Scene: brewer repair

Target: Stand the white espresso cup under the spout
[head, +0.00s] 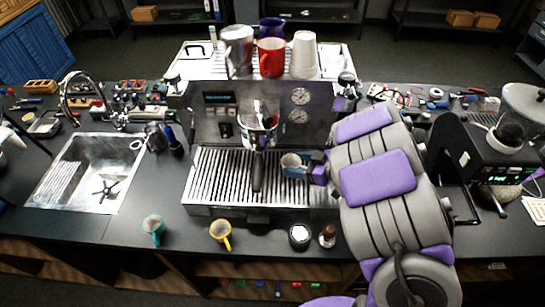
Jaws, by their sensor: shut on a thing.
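The white espresso cup (291,164) looks pale grey in this light. My gripper (311,168) is shut on it from the right, over the right half of the slatted drip tray (208,188). I cannot tell whether the cup touches the slats. The espresso machine (228,98) stands behind, with a portafilter (258,138) in its group and its dark handle pointing to the front. The cup is just right of this handle. The spout itself is hidden by the portafilter and handle.
A teal cup (153,228), a yellow cup (221,233), a round dark-rimmed item (299,236) and a tamper (328,235) stand along the front edge. A red mug (270,58) and paper cups (304,55) stand on the machine. The tray's left half is clear.

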